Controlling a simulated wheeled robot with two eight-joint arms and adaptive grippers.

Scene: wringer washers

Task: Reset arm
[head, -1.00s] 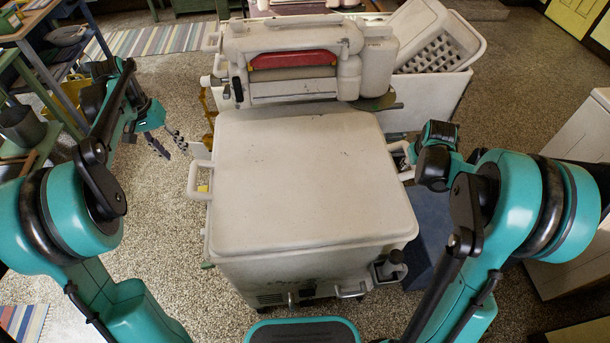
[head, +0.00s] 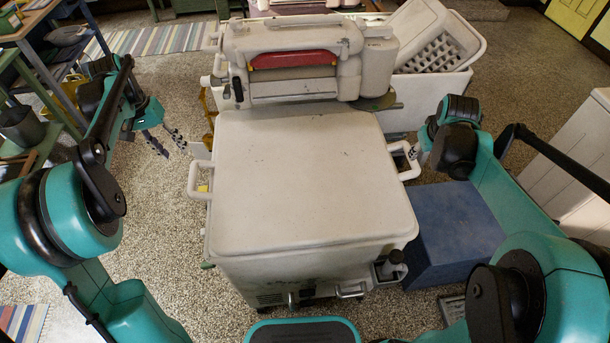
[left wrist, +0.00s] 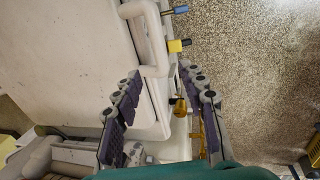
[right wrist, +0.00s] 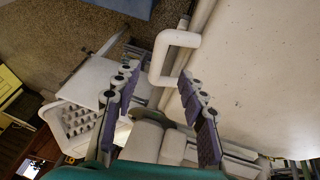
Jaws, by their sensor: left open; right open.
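The white washer (head: 310,180) stands in front of me with its flat lid closed. My left gripper (head: 174,140) is open and empty, left of the washer near its left side handle (head: 197,180). In the left wrist view, the spread fingers (left wrist: 160,76) point toward that handle (left wrist: 153,45). My right gripper (head: 412,152) is open beside the right side handle (head: 408,172), partly hidden by its wrist in the head view. In the right wrist view its fingers (right wrist: 159,74) are spread, with the right handle (right wrist: 165,55) beyond and between the tips.
A wringer with a red bar (head: 293,59) stands behind the lid. A white basket (head: 438,38) leans in a white tub (head: 430,98) at the back. A blue box (head: 450,230) sits right of the washer. A workbench (head: 45,25) is at far left.

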